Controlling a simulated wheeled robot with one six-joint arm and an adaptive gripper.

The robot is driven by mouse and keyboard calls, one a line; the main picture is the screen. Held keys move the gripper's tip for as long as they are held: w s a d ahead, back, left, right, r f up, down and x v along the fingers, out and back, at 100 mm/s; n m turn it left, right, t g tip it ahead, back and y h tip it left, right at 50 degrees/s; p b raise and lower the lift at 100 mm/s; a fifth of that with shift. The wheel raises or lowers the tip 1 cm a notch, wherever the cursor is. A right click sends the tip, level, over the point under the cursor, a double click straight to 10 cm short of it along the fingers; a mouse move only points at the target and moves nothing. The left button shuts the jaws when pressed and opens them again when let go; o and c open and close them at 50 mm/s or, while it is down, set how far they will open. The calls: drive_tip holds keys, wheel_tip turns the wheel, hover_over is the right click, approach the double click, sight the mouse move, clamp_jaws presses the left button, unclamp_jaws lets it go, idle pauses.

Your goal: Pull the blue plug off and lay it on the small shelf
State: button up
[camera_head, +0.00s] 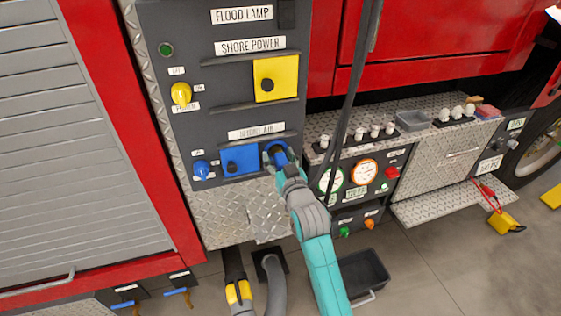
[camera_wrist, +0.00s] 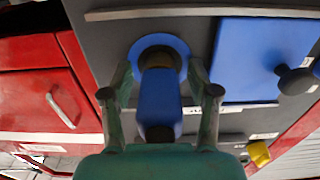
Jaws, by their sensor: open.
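The blue plug (camera_wrist: 158,105) sits in a round blue-rimmed socket (camera_wrist: 176,44) on the grey panel, its body pointing towards my wrist camera. In the head view the plug (camera_head: 280,153) shows at the lower right of the panel, partly hidden by my gripper (camera_head: 278,160). In the wrist view my open gripper (camera_wrist: 160,84) has one finger on each side of the plug; firm contact is not clear. A diamond-plate shelf (camera_head: 425,208) juts out low at the right; I cannot tell if it is the small shelf.
A blue square cover (camera_head: 240,160) is left of the plug, with a blue knob (camera_head: 201,169) further left. A dark hose (camera_head: 352,95) hangs just right of my gripper. Gauges (camera_head: 364,172) and a counter with cups (camera_head: 374,131) stand to the right. A black bin (camera_head: 365,270) is on the floor.

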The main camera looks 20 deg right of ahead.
idle(0.8)
clamp_jaws()
drive_tip(key=shift+s, duration=0.1)
drive_tip(key=shift+s, duration=2.9)
